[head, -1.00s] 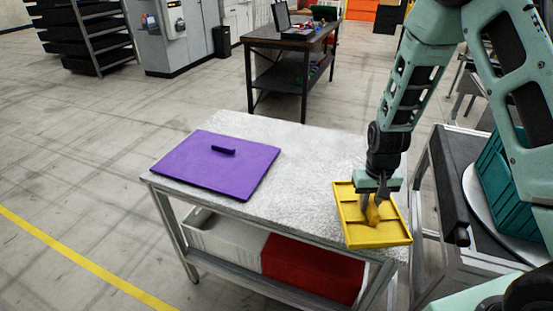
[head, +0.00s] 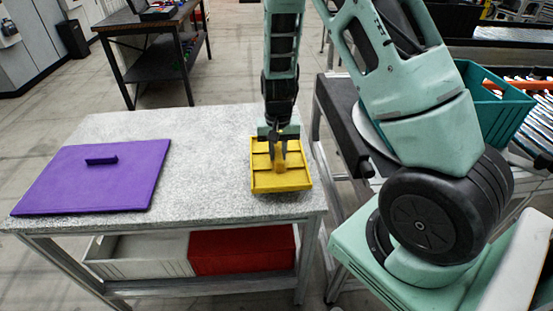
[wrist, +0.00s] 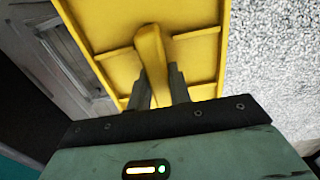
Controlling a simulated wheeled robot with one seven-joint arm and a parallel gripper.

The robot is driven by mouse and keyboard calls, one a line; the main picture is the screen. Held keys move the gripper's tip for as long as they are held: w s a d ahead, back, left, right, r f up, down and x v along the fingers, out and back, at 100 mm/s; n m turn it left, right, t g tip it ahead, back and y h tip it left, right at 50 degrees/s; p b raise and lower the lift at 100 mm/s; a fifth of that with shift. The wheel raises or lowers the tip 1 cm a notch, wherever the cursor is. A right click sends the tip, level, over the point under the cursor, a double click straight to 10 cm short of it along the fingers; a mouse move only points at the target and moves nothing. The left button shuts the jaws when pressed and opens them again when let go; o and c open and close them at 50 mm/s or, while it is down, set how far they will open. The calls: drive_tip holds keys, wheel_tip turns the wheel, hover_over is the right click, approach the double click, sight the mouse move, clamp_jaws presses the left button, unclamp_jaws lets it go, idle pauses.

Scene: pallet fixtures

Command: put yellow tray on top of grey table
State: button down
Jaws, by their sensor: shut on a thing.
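The yellow tray (head: 282,182) is at the right end of the grey speckled table (head: 215,130) in the head view. It is shallow, with raised rims, inner ribs and a yellow handle in its middle. My gripper (head: 280,157) comes down from above and is shut on that handle. In the wrist view the tray (wrist: 195,45) fills the middle, and the fingers (wrist: 158,85) of my gripper are around the handle. The table top shows to the tray's right there. I cannot tell whether the tray touches the table top or hangs just above it.
A purple board (head: 95,180) with a handle lies on the table's left part. A white bin (head: 140,255) and a red bin (head: 243,250) are on the shelf below. The table top between board and tray is clear. A teal crate (head: 497,100) stands at the right.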

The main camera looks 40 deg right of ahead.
drive_tip(key=shift+f, duration=1.55)
drive_tip(key=shift+f, duration=0.15)
drive_tip(key=c, duration=1.3)
unclamp_jaws()
